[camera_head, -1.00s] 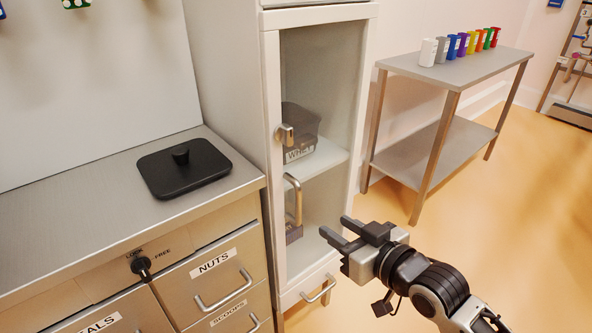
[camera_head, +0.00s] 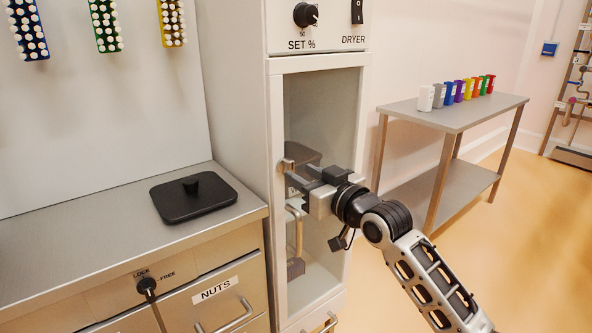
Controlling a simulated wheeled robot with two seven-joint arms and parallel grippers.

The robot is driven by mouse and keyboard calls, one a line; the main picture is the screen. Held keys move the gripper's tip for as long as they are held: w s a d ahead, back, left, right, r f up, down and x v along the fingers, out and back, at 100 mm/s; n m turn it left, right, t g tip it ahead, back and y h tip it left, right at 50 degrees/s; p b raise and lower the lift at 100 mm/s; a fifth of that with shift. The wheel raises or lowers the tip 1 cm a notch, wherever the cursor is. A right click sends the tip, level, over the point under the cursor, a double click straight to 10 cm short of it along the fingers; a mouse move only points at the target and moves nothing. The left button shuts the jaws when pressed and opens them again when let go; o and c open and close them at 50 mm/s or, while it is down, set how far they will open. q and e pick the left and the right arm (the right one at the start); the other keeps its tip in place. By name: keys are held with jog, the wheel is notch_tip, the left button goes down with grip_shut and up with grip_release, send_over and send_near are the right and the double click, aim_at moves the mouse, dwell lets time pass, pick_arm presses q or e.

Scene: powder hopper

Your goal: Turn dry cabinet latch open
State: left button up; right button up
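The dry cabinet (camera_head: 276,110) is tall and pale with a glass-paned door, which is shut. Its small metal latch (camera_head: 288,163) is on the left side of the door frame, partly hidden by my gripper. My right gripper (camera_head: 296,177) is in front of the door at latch height, its dark fingers pointing left toward the latch. The fingers look spread, with the tips close to the latch; I cannot tell whether they touch it. The vertical door handle (camera_head: 297,230) is just below. My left gripper is not in view.
A steel counter (camera_head: 80,235) with a black lid (camera_head: 193,196) is at left, above drawers, one labelled NUTS (camera_head: 215,290). A lock knob (camera_head: 146,285) is on its front. A steel table (camera_head: 460,112) with several coloured items stands at right. Floor between is clear.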

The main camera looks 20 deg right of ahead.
aim_at(292, 168)
jog(key=shift+x, duration=1.55)
grip_shut()
